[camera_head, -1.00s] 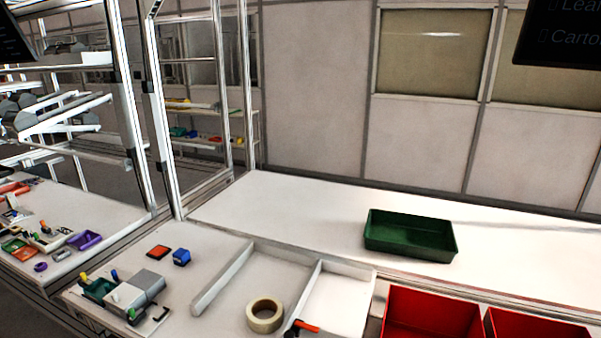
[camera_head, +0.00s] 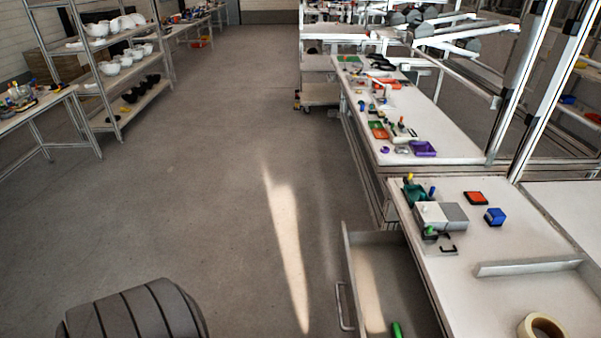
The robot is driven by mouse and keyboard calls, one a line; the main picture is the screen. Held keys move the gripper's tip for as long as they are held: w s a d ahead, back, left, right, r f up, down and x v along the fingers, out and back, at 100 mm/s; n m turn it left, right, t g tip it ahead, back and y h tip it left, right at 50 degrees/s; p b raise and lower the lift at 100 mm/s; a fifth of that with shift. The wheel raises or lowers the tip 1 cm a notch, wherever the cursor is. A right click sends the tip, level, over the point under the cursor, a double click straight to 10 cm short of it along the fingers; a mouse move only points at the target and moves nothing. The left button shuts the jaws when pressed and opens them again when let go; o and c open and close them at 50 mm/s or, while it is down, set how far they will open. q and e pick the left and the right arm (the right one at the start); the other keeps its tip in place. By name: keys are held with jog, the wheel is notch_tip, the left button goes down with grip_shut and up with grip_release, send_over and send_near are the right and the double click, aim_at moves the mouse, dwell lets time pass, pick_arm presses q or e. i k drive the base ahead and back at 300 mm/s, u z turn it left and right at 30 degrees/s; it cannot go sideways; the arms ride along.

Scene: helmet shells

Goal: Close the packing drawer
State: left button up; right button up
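The packing drawer (camera_head: 346,262) is in the head view at the lower right, under the white packing bench (camera_head: 490,300). It is pulled out to the left of the bench, open at the top, with a bar handle (camera_head: 342,307) on its left-facing front. A green object (camera_head: 397,330) lies inside it, cut off by the bottom edge. The near part of the drawer is out of frame. Neither of my grippers shows.
On the bench are a grey and white block fixture (camera_head: 440,216), a blue block (camera_head: 494,216) and a tape roll (camera_head: 541,328). A longer worktable (camera_head: 420,110) with small parts stands behind. Shelves (camera_head: 125,107) stand at the far left. The floor (camera_head: 220,190) left of the drawer is clear.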

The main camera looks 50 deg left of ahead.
aim_at(383, 284)
jog(key=u, duration=1)
jog(key=k, duration=0.5)
jog(key=u, duration=1.55)
jog(key=i, duration=1.1)
jog(key=z, duration=2.55)
jog(key=i, duration=0.5)
jog(key=z, duration=0.05)
